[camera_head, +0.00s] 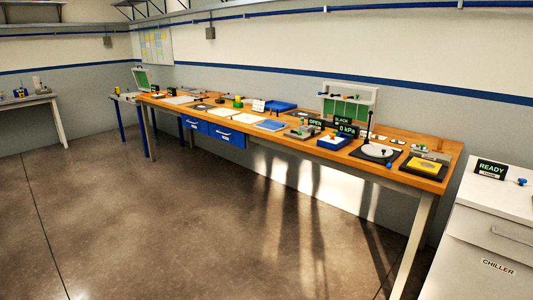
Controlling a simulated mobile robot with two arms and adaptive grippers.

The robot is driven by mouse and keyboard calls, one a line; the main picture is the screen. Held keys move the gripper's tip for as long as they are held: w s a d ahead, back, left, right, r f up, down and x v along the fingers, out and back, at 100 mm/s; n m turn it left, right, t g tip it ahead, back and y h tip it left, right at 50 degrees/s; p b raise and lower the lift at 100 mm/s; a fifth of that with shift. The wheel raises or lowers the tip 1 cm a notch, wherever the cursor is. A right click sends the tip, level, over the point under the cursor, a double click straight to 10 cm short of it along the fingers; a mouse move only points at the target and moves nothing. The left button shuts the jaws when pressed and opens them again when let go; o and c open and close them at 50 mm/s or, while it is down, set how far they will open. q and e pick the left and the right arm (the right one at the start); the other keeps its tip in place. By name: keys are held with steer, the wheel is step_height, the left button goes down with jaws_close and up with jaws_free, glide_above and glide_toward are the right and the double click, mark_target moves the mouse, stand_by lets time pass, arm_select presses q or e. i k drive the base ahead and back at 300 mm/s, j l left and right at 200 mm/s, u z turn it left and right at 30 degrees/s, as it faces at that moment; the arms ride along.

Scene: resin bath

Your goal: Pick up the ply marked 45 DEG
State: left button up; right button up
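Several thin flat sheets lie on the long wooden bench (262,130), seen from a distance. Two are white or cream, one left (222,112) and one right (248,118). A blue sheet (271,125) lies to their right, near the front edge. A pale grey sheet (180,100) lies further left. Any markings on them are too small to read, so I cannot tell which one is marked 45 DEG. Neither of my grippers is in view.
The bench's right part holds signs reading OPEN (315,123) and 0 kPa (346,130), a white disc (378,151) and a yellow block (424,165). A white chiller (485,235) stands at the right. The floor (180,220) before the bench is clear.

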mark_target(249, 119)
steer(key=i, duration=2.35)
steer(key=i+l+u, duration=0.1)
steer(key=i, duration=1.05)
